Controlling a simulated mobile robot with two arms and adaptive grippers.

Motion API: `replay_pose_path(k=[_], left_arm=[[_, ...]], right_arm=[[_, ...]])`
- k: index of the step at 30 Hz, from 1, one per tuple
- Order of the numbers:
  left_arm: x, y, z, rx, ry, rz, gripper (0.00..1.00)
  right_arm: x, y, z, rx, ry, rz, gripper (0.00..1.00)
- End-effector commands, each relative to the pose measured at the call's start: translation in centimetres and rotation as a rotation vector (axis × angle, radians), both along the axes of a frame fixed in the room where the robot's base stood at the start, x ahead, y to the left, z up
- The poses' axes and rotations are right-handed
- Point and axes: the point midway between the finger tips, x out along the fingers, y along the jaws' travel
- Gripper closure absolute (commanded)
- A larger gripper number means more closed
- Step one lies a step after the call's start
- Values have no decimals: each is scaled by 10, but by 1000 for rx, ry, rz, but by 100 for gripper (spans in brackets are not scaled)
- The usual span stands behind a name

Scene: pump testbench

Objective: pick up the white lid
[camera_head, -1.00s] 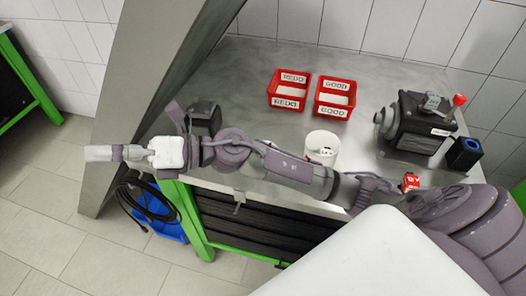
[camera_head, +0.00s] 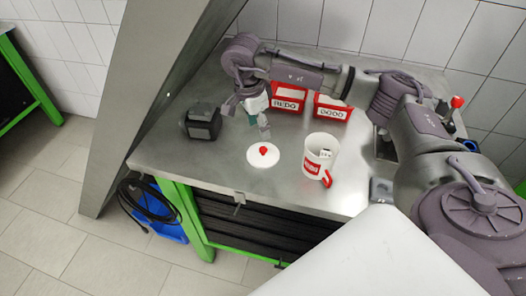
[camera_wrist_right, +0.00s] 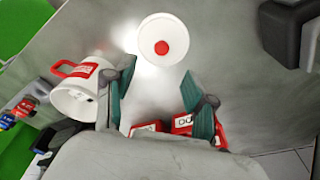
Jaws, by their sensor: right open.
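The white lid (camera_head: 257,159) with a red knob lies flat on the metal table, left of the mug. In the right wrist view the lid (camera_wrist_right: 150,30) shows just beyond the fingertips, its red knob facing the camera. My right gripper (camera_head: 258,127) is above the table, just behind the lid in the head view, pointing down. In the right wrist view its green-padded fingers (camera_wrist_right: 158,68) are spread apart with nothing between them. The lid is apart from the fingers. My left gripper is in no view.
A white mug (camera_head: 318,153) with a red handle stands right of the lid, small items inside. Red REDO (camera_head: 289,105) and GOOD (camera_head: 331,113) bins stand behind. A dark block (camera_head: 202,121) sits left. My right arm mostly covers the pump. Table is clear around the lid's front.

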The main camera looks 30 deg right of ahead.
Motion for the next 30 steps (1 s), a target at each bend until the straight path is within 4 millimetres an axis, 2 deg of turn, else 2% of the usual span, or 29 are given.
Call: replay_pose_path(k=[6,11,14,18,21,30], left_arm=[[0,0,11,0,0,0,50],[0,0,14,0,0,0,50],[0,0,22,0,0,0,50],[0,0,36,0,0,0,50],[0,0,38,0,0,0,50],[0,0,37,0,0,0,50]], right_arm=[[-1,-5,-35,2,3,0,45],[-1,-7,-46,3,0,1,45],[0,-8,-54,3,3,-1,45],[0,-11,-75,3,4,0,45],[1,-14,-89,3,2,0,45],[1,-14,-97,4,-2,0,45]])
